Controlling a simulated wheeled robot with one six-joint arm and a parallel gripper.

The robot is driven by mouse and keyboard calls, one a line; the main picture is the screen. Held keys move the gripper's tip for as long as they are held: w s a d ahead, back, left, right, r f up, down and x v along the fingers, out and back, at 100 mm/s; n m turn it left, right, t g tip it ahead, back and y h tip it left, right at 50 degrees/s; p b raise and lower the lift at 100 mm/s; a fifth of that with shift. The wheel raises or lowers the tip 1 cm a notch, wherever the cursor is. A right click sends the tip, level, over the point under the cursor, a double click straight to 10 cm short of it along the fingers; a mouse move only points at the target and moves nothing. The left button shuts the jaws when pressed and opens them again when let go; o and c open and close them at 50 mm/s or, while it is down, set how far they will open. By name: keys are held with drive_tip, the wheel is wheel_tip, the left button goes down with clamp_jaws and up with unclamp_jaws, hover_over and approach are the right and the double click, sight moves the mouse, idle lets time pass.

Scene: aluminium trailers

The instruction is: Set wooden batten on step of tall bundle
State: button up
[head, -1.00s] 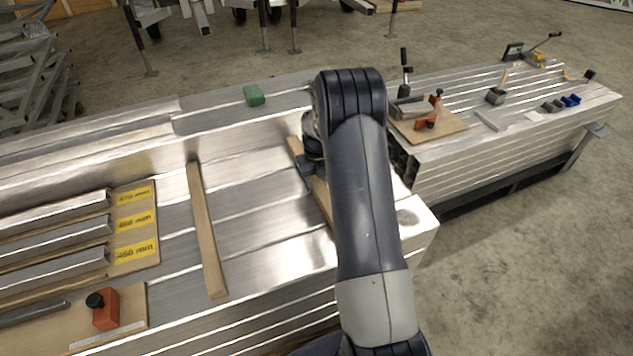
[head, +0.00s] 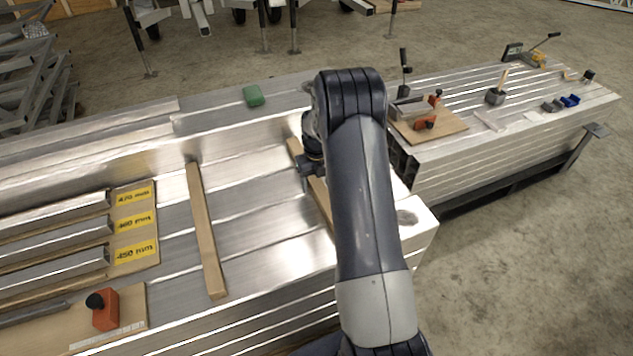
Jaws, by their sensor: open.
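One wooden batten (head: 207,230) lies across the bright lower top of the aluminium bundle (head: 262,215), left of my arm. A second wooden batten (head: 322,194) lies on the same surface, roughly parallel to it, partly hidden behind my arm. A raised step (head: 150,135) runs along the bundle's far side. My gripper (head: 307,167) is mostly hidden by my own arm. Its visible dark part is over or beside the second batten's upper half; I cannot tell whether it touches it. It is open.
A green block (head: 253,95) sits on the raised far part. At left are short aluminium profiles by yellow length labels (head: 135,222) and an orange clamp (head: 105,308). Another bundle (head: 510,140) at right carries a wooden board (head: 428,128) and tools. Bare metal lies between the battens.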

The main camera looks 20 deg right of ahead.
sight(316, 182)
wheel_tip(316, 182, up, 12)
drive_tip(key=shift+f+p, duration=0.15)
drive_tip(key=shift+p, duration=0.2)
